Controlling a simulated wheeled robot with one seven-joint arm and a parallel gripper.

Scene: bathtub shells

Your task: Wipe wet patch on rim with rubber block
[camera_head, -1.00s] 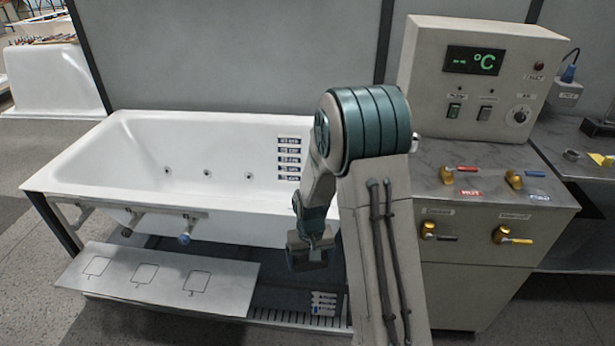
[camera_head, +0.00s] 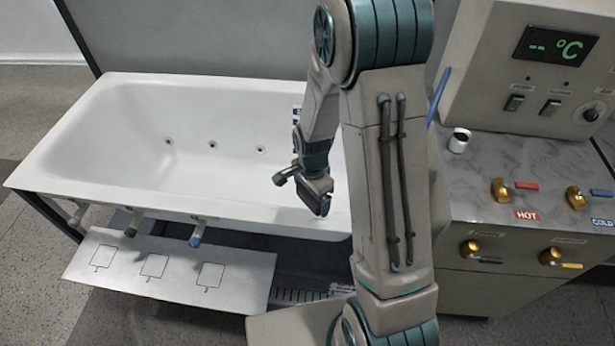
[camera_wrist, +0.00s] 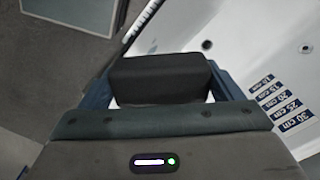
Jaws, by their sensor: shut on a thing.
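The white bathtub (camera_head: 110,183) has a broad pale rim, and its front rim runs below my arm in the head view. My gripper (camera_head: 318,198) is over the right part of the tub's front side, tilted downward. In the wrist view my gripper (camera_wrist: 160,76) is shut on a dark rubber block (camera_wrist: 158,80), held between its two blue fingers. The block hides part of the tub behind it. The tub's inner wall (camera_wrist: 235,45) shows at the right. I cannot make out a wet patch, nor tell whether the block touches the rim.
A panel with marked squares (camera_head: 215,250) lies in front of the tub. Pipe stubs (camera_head: 196,236) stick out below the rim. At the right stands a control cabinet (camera_head: 475,190) with hot and cold valves, a white cup (camera_head: 459,140) and a display. Depth labels (camera_wrist: 287,108) line the tub.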

